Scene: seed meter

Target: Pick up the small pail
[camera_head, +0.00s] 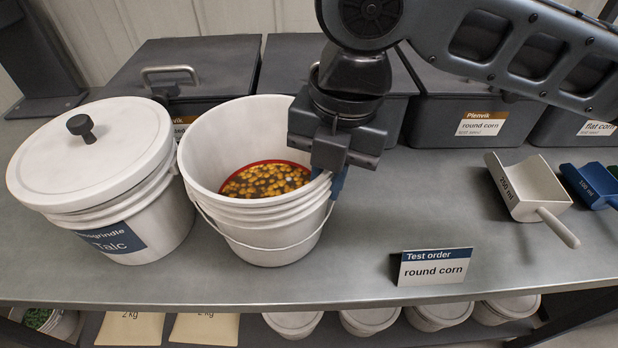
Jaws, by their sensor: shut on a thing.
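The small pail (268,238), white and open, stands upright on the grey bench left of centre. Yellow and dark kernels (265,180) lie inside it, with a red edge showing around part of them. Its thin wire handle hangs down along the front. My gripper (328,182) comes down from above at the pail's right rim. Its blue fingers are shut on the rim, one inside the wall and one outside. My gripper's body hides the back right part of the rim.
A lidded white Talc bucket (100,190) stands close at the pail's left. Dark lidded bins (185,75) line the back. A round corn sign (434,267), a white scoop (528,190) and a blue scoop (592,184) are to the right. Lidded tubs (370,320) sit on the shelf below.

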